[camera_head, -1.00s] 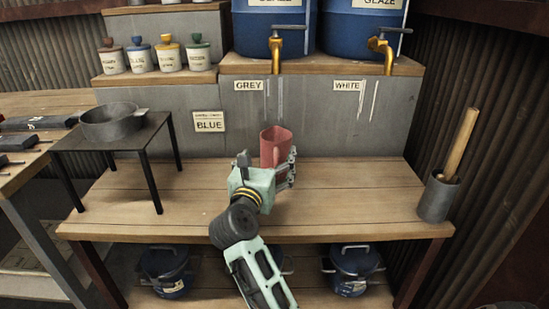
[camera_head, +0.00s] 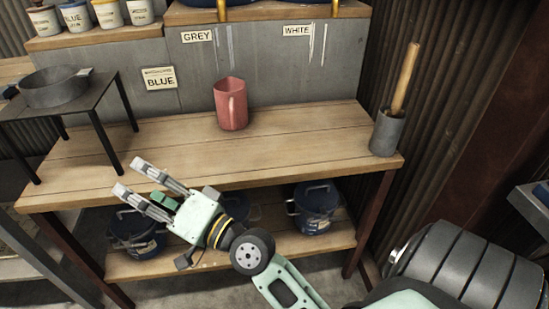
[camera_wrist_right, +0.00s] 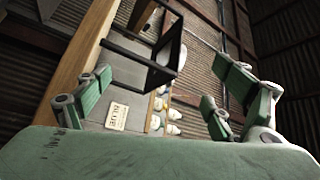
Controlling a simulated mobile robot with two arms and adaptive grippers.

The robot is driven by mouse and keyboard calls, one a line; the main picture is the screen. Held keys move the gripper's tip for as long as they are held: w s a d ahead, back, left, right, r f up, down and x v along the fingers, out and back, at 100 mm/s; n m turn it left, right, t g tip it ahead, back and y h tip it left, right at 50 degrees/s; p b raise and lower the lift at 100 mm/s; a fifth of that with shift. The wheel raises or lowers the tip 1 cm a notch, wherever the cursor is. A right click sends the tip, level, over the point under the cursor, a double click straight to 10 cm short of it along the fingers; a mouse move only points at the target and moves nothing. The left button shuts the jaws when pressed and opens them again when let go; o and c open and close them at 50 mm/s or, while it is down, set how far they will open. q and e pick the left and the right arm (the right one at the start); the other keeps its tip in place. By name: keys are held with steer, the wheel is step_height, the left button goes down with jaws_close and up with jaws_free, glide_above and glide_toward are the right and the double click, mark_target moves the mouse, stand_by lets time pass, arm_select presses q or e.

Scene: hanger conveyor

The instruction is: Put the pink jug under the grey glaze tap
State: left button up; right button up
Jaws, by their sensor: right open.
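The pink jug (camera_head: 230,104) stands upright on the wooden bench (camera_head: 290,130), close to the grey back wall, with its handle toward me. The GREY label (camera_head: 197,36) is on the wall above and slightly left of it. The lower end of the grey glaze tap (camera_head: 221,10) shows at the top edge, roughly above the jug. My right gripper (camera_head: 133,178) is open and empty, at the bench's front edge, in front and left of the jug and apart from it. Its spread fingers show in the right wrist view (camera_wrist_right: 165,100), without the jug. My left gripper is not in view.
A black stand (camera_head: 98,110) with a grey bowl (camera_head: 55,88) is on the left. A grey pot holding a wooden pestle (camera_head: 387,130) stands at the bench's right end. Blue lidded pots (camera_head: 316,208) sit on the lower shelf. The bench middle is clear.

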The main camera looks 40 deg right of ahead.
steer(key=s+f+n+g+h, duration=0.1)
steer(key=s+f+n+g, duration=0.35)
steer(key=f, duration=0.45)
steer(key=s+f+n+g+h, duration=0.1)
steer(key=s+f+n+g, duration=0.25)
steer(key=s+f, duration=0.4)
steer(key=s+d+f+n+g+h, duration=0.1)
steer(key=s+d+f+g+h, duration=0.2)
steer(key=s+d+f, duration=0.2)
steer(key=s+d+f+n+g+h, duration=0.1)
steer(key=s+d+f+g, duration=0.3)
steer(key=s, duration=0.5)
steer(key=shift+d+f+n+h, duration=0.3)
steer(key=shift+d+f+h, duration=0.25)
steer(key=shift+f+h, duration=0.35)
